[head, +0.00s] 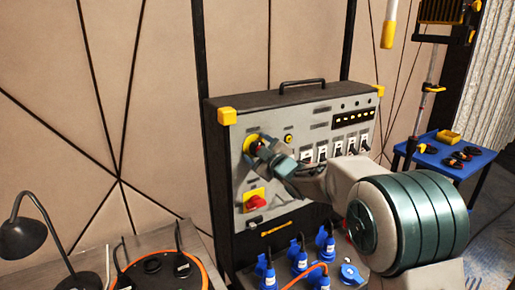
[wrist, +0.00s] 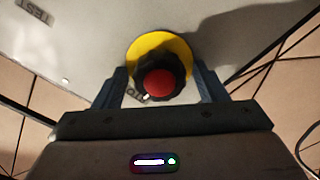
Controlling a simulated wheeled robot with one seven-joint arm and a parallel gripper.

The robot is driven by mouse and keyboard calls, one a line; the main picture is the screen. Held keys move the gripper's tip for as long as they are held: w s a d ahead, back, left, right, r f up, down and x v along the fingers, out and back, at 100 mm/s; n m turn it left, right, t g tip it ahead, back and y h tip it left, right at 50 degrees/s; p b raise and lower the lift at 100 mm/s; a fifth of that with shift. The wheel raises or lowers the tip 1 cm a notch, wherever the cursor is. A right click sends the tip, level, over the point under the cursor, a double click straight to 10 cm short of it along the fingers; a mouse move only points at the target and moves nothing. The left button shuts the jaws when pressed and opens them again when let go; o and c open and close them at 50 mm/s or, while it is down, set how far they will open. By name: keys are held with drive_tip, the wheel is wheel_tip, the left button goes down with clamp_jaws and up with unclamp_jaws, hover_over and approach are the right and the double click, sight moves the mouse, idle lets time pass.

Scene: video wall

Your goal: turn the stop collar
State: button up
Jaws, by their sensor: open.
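The stop collar (wrist: 181,72) is a black, lobed ring around a red button (wrist: 159,83), on a round yellow plate (wrist: 148,44) in the wrist view. My gripper (wrist: 162,86) is open, with one blue-grey finger on each side of the collar. Small gaps seem to show between fingers and collar; I cannot tell whether either touches. In the head view my gripper (head: 258,147) is at the yellow plate (head: 250,138) on the upper left of the panel's face and hides most of the collar.
The grey panel (head: 240,173) carries a second red knob (head: 256,202) on a yellow square below my gripper, and a row of black switches (head: 337,148) to the right. Blue plugs (head: 299,256) stand below. A blue table (head: 445,153) is at the right, a black lamp (head: 22,238) at the left.

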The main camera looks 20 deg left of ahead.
drive_tip(key=c, duration=1)
drive_tip(key=shift+m, duration=0.4)
drive_tip(key=m, duration=0.3)
drive_tip(key=shift+w+d+b, duration=0.1)
drive_tip(key=shift+b, duration=0.2)
drive_tip(key=m, duration=0.4)
drive_tip(key=shift+r, duration=0.15)
drive_tip(key=shift+m, duration=0.4)
